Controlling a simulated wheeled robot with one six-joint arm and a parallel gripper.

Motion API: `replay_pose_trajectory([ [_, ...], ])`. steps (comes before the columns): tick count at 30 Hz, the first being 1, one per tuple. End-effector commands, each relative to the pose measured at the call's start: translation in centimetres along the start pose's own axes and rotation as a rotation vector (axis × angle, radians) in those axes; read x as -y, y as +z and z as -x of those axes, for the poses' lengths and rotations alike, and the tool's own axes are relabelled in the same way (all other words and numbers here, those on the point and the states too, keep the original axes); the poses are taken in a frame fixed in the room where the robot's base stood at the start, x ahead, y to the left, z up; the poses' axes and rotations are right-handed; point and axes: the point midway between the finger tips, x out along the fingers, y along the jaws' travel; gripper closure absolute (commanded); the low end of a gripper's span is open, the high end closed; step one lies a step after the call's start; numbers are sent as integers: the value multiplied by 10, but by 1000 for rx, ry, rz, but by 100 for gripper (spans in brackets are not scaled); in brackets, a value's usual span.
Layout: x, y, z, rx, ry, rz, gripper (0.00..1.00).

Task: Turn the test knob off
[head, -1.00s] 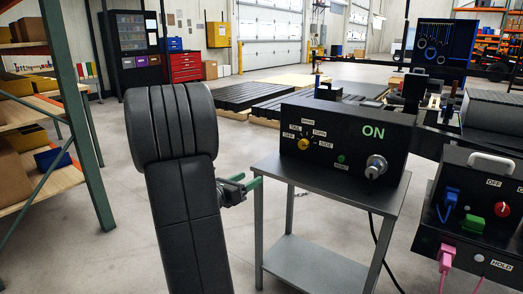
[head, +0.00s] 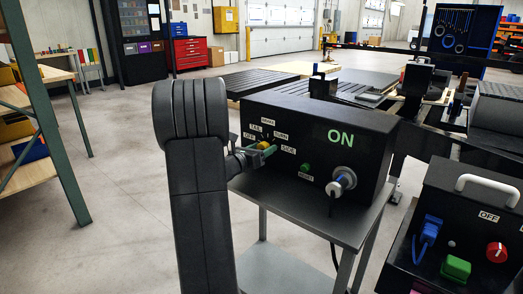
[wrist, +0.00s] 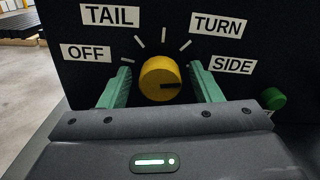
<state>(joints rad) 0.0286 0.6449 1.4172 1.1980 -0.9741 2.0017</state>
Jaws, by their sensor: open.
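The yellow test knob (wrist: 155,72) sits on the face of a black test box (head: 365,160). In the wrist view its dark pointer mark points right, toward the SIDE label (wrist: 232,65). The OFF label (wrist: 85,53) is to the knob's left. My gripper (wrist: 160,70) is open, with one green finger on each side of the knob. I see gaps between fingers and knob; contact is not visible. In the head view the knob (head: 264,145) is partly hidden by my gripper (head: 262,152). The box shows a green ON.
A green RESET button (wrist: 272,99) is right of my right finger. The box stands on a grey metal table (head: 300,210). Another black box (head: 465,205) with a red knob is at right.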

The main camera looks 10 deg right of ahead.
Motion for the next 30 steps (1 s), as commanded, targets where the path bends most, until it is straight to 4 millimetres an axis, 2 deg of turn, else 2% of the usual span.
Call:
replay_pose_trajectory([
  [5,0,0,0,0,0,0,42],
  [12,0,0,0,-1,0,0,87],
  [23,0,-1,0,-1,0,49,86],
  [30,0,-1,0,-1,0,200,86],
])
